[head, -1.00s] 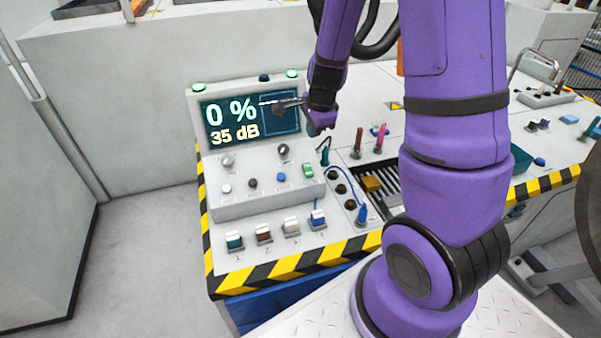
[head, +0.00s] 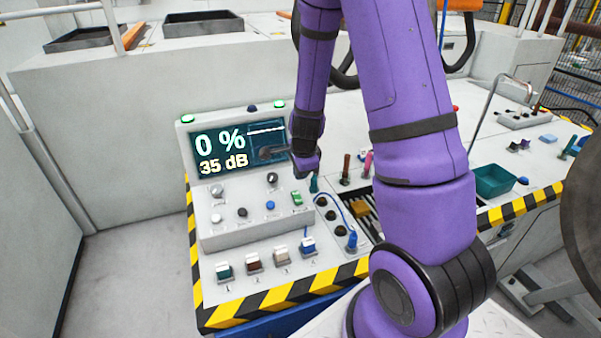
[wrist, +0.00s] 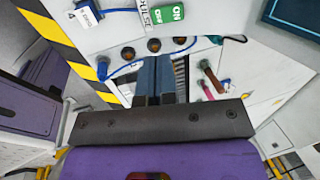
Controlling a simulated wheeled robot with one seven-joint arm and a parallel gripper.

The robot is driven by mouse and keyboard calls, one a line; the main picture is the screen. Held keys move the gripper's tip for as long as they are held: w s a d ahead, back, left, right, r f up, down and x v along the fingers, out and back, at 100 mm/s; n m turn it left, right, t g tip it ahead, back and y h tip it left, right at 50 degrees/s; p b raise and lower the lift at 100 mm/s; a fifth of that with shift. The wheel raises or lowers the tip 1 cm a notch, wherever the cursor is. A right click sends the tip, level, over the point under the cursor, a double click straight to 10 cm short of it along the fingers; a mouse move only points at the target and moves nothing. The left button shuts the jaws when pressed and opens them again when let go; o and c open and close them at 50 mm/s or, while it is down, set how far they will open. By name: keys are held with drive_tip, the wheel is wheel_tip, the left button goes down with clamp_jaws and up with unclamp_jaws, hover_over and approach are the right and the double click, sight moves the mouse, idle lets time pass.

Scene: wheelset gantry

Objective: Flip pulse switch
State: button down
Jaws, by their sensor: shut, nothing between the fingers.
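The pulse switch (head: 296,197) is a small green switch at the right end of the control box's sloped face. In the wrist view the green switch (wrist: 165,14) lies near the top edge, reads ON, and has a PULSE label beside it. My gripper (head: 264,153) is shut and empty, in front of the lower right part of the screen in the head view, above the switch and apart from it. In the wrist view its closed dark fingers (wrist: 155,80) are below the switch in the picture.
The screen (head: 240,148) reads 0 % and 35 dB. Knobs and a blue button (head: 270,205) share the box face. Several rocker switches (head: 253,263) line the front. A blue cable (head: 352,238) and upright coloured handles (head: 346,170) stand to the right, with a teal bin (head: 494,181) beyond.

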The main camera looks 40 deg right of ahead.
sight(297, 200)
drive_tip(key=x, duration=1.1)
drive_tip(key=shift+f, duration=0.2)
drive_tip(key=shift+w, duration=0.1)
